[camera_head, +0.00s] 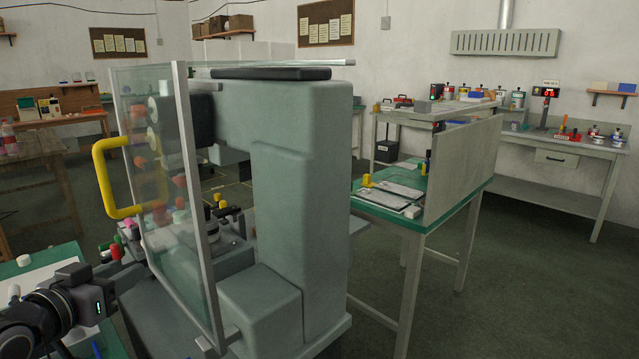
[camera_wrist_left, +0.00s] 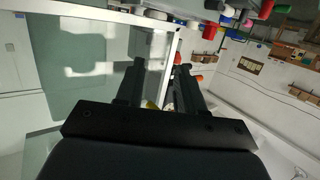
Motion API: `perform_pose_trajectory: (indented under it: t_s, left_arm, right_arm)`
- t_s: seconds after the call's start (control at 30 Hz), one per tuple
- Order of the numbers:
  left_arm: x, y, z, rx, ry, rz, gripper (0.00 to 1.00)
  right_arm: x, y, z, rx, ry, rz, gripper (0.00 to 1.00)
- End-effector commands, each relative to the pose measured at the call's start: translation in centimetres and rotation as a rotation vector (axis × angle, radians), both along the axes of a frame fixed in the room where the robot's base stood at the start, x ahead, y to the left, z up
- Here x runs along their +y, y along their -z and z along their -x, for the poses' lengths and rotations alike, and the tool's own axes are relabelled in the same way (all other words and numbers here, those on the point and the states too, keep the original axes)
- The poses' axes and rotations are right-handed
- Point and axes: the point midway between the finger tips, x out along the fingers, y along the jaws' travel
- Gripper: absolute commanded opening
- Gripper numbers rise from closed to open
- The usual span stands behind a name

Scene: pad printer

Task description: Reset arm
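My left arm comes in at the lower left of the head view. Its gripper (camera_head: 128,270) is beside the lower front of the grey-green pad printer (camera_head: 297,170). In the left wrist view, the two black fingers (camera_wrist_left: 160,68) stand apart with nothing clamped between them, so it is open. The printer's clear guard (camera_head: 165,190) has a yellow handle (camera_head: 102,180), which is above and apart from the gripper in the head view. A little yellow also shows low between the fingers in the left wrist view. My right gripper is not in view.
Red, green and pink knobs (camera_head: 119,243) are close to the left gripper. A green-topped table (camera_head: 440,215) with plates and a grey upright panel (camera_head: 462,165) stands right of the printer. Workbenches line the back. Open floor (camera_head: 540,290) shows at the right.

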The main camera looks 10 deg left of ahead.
Motion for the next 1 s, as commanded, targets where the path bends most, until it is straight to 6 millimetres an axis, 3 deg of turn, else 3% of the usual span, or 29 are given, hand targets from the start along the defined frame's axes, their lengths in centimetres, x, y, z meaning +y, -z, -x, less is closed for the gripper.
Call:
perform_pose_trajectory:
  t_s: [0.03, 0.2, 0.3, 0.43, 0.6, 0.7, 1.0]
  left_arm:
    - [-1.0, 3.2, 0.5, 0.054, 0.002, 0.002, 0.38]
    - [-4.8, 13.4, 3.9, 0.191, 0.016, -0.021, 0.38]
    - [-7.6, 18.6, 7.4, 0.266, 0.037, -0.037, 0.38]
    - [-11.4, 23.8, 12.8, 0.347, 0.076, -0.053, 0.38]
    - [-15.3, 27.3, 18.6, 0.411, 0.121, -0.065, 0.38]
    - [-16.6, 28.2, 20.4, 0.427, 0.137, -0.067, 0.38]
    - [-17.1, 28.6, 21.0, 0.431, 0.144, -0.069, 0.38]
  right_arm:
    - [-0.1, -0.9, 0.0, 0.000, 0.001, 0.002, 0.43]
    - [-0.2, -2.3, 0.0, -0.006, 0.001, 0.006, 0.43]
    - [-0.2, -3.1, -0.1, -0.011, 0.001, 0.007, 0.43]
    - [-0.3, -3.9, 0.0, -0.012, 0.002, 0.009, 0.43]
    - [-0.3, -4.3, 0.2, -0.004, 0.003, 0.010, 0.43]
    - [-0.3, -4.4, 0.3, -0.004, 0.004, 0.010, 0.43]
    - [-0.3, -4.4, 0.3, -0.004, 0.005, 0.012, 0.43]
